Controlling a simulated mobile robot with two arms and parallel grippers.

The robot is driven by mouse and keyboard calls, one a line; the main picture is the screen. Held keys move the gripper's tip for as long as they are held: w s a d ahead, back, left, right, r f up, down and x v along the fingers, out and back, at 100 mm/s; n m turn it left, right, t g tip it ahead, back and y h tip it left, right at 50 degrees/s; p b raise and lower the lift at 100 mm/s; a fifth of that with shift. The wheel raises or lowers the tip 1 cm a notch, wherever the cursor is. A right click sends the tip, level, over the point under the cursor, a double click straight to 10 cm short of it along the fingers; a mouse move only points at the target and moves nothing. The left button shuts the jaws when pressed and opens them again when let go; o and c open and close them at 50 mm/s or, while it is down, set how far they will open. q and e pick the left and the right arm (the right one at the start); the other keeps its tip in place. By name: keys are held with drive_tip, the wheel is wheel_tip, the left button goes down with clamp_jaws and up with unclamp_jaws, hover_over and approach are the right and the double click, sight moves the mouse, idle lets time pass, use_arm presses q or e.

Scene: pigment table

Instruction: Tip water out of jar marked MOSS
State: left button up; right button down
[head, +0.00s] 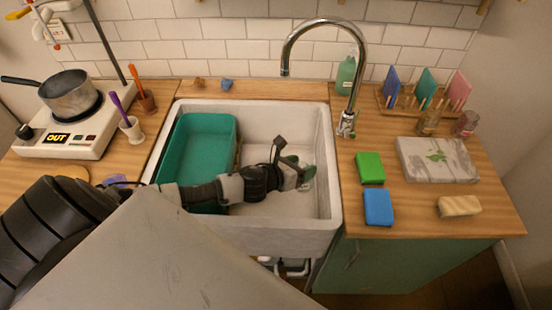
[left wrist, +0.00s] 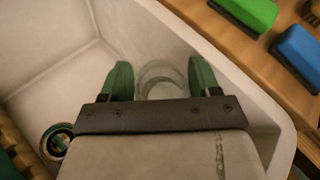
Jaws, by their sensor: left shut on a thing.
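My left gripper (head: 298,172) reaches over the right part of the white sink (head: 262,234). In the left wrist view its two green fingers (left wrist: 162,80) are shut on a clear glass jar (left wrist: 160,70), whose round rim shows between them. The jar is inside the sink's outline, near its right wall. No marking on it can be read, and whether it holds water cannot be told. Two more small glass jars, a brownish one (head: 429,122) and a pinkish one (head: 466,123), stand on the right counter with no readable names. My right gripper is not in view.
A green tub (head: 226,127) fills the sink's left side. The chrome tap (head: 347,118) arches at the back. The drain (left wrist: 57,141) shows in the left wrist view. Green (head: 370,167) and blue (head: 378,206) blocks lie on the right counter. A pot (head: 70,92) sits on the left hotplate.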

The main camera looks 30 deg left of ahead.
use_arm(q)
drive_tip(key=shift+a+f+n+h+b, duration=0.1)
drive_tip(key=shift+a+n+h+b, duration=0.2)
drive_tip(key=shift+a+n+b, duration=0.35)
drive_tip(key=shift+w+a+r+n+t+h+b, duration=0.1)
drive_tip(key=shift+a+r+n+t+h+b, duration=0.15)
drive_tip(key=shift+a+n+h+b, duration=0.5)
drive_tip(key=shift+w+a+r+n+t+h+b, duration=0.1)
drive_tip(key=shift+a+r+n+t+h+b, duration=0.2)
drive_tip(key=shift+a+n+b, duration=0.45)
drive_tip(key=shift+a+r+n+t+h+b, duration=0.25)
drive_tip(key=shift+a+n+h+b, duration=0.2)
drive_tip(key=shift+n+b, duration=0.6)
drive_tip(key=shift+r+n, duration=0.1)
drive_tip(key=shift+n, duration=0.3)
drive_tip(key=shift+a+r, duration=0.1)
drive_tip(key=shift+r, duration=0.15)
drive_tip(key=shift+w+a+r+n+t+h, duration=0.1)
drive_tip(key=shift+a+r+n+t, duration=0.15)
drive_tip(key=shift+r+n, duration=0.2)
drive_tip(key=shift+s+a+r+n+t+h, duration=0.15)
drive_tip(key=shift+a+r+n, duration=0.1)
drive_tip(key=shift+r+n, duration=0.2)
drive_tip(key=shift+w+a+r+n+t+h, duration=0.15)
drive_tip(key=shift+a+r+n+t, duration=0.15)
drive_tip(key=shift+n, duration=0.2)
drive_tip(key=shift+a+r, duration=0.15)
drive_tip(key=shift+a, duration=0.05)
